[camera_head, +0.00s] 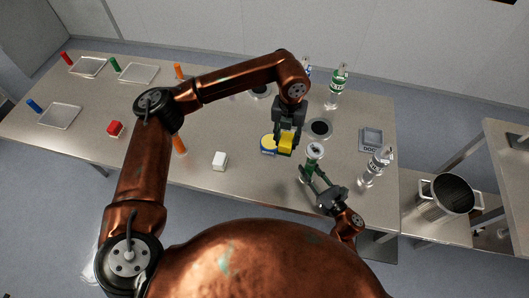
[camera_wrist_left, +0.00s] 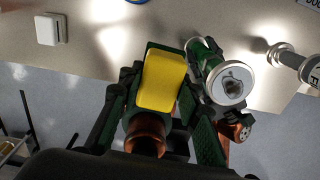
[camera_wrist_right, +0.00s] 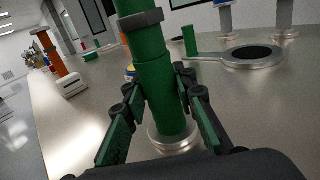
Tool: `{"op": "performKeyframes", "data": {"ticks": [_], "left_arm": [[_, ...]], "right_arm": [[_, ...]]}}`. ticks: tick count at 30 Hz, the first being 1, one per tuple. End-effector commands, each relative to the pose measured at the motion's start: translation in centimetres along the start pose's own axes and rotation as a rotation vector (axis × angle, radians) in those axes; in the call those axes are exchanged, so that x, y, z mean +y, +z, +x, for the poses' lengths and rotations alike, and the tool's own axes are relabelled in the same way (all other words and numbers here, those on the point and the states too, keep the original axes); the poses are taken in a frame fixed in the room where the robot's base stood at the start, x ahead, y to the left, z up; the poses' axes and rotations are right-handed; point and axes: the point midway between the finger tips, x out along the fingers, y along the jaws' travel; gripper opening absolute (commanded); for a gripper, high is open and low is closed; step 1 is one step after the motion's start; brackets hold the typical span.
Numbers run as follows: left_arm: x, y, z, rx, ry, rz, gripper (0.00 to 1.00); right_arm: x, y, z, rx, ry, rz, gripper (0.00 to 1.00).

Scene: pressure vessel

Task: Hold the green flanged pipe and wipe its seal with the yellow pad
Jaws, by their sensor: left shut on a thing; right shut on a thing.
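The green flanged pipe (camera_head: 309,164) is upright near the front edge of the table. My right gripper (camera_head: 311,175) is shut around its green body. In the right wrist view the pipe (camera_wrist_right: 158,75) stands between the fingers, its lower metal flange (camera_wrist_right: 174,139) below them; I cannot tell if it touches the table. My left gripper (camera_head: 287,133) is shut on the yellow pad (camera_head: 286,145), pointing down. In the left wrist view the pad (camera_wrist_left: 162,80) is just left of the pipe's round top flange (camera_wrist_left: 231,82), apart from it in the picture. The flange's face is uncovered.
A round blue-and-yellow container (camera_head: 268,144) is left of the pad. A white block (camera_head: 220,160) lies farther left. A flanged pipe labelled with text (camera_head: 376,166) stands to the right, and a green-labelled one (camera_head: 338,86) behind. A dark round port (camera_head: 320,128) lies behind the held pipe.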

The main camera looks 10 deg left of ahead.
Motion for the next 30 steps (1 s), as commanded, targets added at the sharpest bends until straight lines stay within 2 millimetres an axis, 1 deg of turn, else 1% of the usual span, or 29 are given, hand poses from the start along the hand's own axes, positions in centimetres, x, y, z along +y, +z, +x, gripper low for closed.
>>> {"op": "performKeyframes", "data": {"ticks": [1,3,6,9,12,17,23,30], "left_arm": [[-1.6,0.4,-1.8,-0.006,0.003,0.003,0.12],[-3.5,0.7,-3.9,-0.007,0.006,0.004,0.12],[-5.6,0.8,-6.3,-0.008,0.011,0.001,0.12],[-7.1,0.8,-8.1,-0.010,0.015,-0.001,0.12],[-8.0,0.7,-9.0,-0.011,0.018,-0.003,0.12],[-8.3,0.6,-9.1,-0.010,0.019,-0.005,0.12],[-8.3,0.7,-7.7,-0.010,0.019,-0.005,0.12],[-8.2,0.7,-5.5,-0.010,0.019,-0.004,0.12]], "right_arm": [[-0.1,-0.1,0.0,0.002,-0.002,0.000,0.00],[-0.1,-0.1,0.0,0.002,-0.002,0.000,0.00],[-0.1,-0.1,0.0,0.002,-0.002,0.000,0.00],[-0.1,-0.1,-0.1,0.002,-0.002,0.000,0.00],[-0.1,-0.1,-0.1,0.002,-0.002,0.000,0.00],[-0.1,-0.1,-0.1,0.001,-0.002,0.000,0.00],[-0.1,-0.1,0.0,0.001,-0.002,0.000,0.00],[-0.1,-0.1,0.0,0.001,-0.002,0.000,0.00]]}}
